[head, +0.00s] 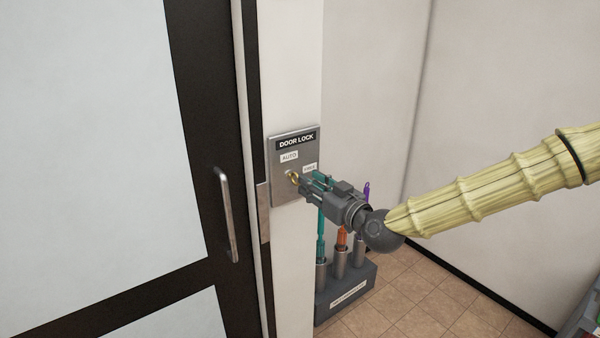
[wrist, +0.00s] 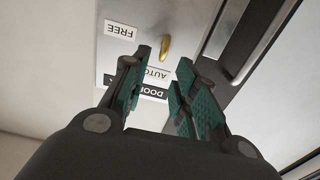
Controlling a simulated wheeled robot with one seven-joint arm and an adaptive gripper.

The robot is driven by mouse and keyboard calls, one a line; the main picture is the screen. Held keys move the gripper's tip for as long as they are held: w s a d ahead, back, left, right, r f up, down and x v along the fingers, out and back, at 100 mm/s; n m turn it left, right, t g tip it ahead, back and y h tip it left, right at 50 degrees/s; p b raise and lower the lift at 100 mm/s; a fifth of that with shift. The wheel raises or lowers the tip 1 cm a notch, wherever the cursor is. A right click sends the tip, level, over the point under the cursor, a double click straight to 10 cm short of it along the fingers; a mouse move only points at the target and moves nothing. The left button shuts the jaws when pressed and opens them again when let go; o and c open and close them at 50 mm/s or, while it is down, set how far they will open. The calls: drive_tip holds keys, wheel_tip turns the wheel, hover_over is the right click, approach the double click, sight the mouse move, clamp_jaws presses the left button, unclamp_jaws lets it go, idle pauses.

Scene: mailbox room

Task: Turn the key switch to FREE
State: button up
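The key switch (head: 293,177) is a brass-coloured key on a grey metal plate (head: 283,143) headed DOOR LOCK. The plate has an AUTO label (head: 289,156) at upper left and a FREE label (head: 310,168) at right, partly behind my gripper. In the wrist view the key (wrist: 165,47) stands out from the plate, beyond the fingertips, with the FREE label (wrist: 122,31) to its left and the AUTO label (wrist: 158,74) below it. My gripper (head: 312,182) is close to the plate, just right of the key. Its teal-padded fingers (wrist: 160,68) are apart with nothing between them.
A dark-framed glass door (head: 200,120) with a metal pull handle (head: 228,215) is left of the plate. A grey umbrella stand (head: 345,290) with several coloured umbrellas is on the tiled floor below my gripper. The floor (head: 420,300) to the right is clear.

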sight(294, 178)
drive_tip(key=shift+p+x, duration=1)
drive_tip(key=shift+x, duration=2)
clamp_jaws()
